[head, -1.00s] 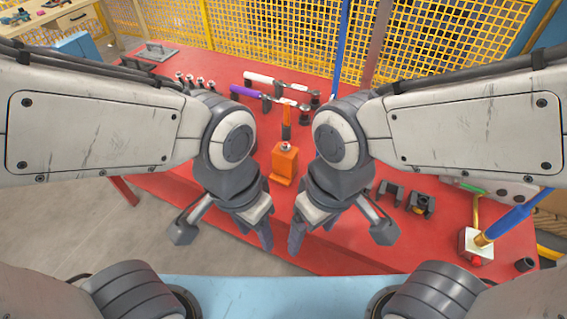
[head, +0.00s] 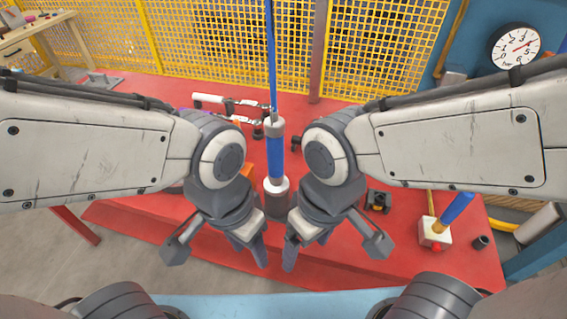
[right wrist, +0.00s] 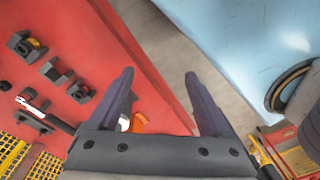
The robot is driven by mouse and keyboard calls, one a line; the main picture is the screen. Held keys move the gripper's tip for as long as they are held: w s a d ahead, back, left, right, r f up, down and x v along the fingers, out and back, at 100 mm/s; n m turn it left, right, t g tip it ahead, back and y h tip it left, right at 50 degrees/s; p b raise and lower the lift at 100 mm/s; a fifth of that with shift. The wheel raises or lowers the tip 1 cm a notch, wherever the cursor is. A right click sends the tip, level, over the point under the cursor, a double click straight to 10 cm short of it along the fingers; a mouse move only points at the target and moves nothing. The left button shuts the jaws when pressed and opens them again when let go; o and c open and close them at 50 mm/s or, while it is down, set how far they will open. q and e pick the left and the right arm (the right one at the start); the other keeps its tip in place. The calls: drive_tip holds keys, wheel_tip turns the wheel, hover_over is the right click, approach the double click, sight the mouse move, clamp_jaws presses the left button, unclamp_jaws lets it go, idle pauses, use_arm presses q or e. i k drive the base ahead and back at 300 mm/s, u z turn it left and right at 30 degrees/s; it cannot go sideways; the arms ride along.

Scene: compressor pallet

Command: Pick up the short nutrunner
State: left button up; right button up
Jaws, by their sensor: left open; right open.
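An upright cylindrical tool with a blue body, grey top and white collar (head: 275,157) is at the middle of the head view, with a blue hose rising from its top. It looks like a nutrunner; I cannot tell whether it is the short one. Its dark lower end is between my two grippers in the picture, and I cannot tell whether it touches the table. My left gripper (head: 250,250) is open and empty, in front and left of it. My right gripper (head: 304,250) is open and empty, in front and right; it also shows in the right wrist view (right wrist: 161,100).
The red table (head: 345,262) has bare room along its front edge. A white-handled wrench (head: 210,99) lies at the back. An orange block (head: 246,170) is mostly hidden by my left arm. A white block (head: 435,233) with a blue-handled tool stands at right. Yellow mesh (head: 390,45) stands behind.

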sight(275, 183)
drive_tip(key=z, duration=2.1)
drive_tip(key=k, duration=0.9)
drive_tip(key=u, duration=1.55)
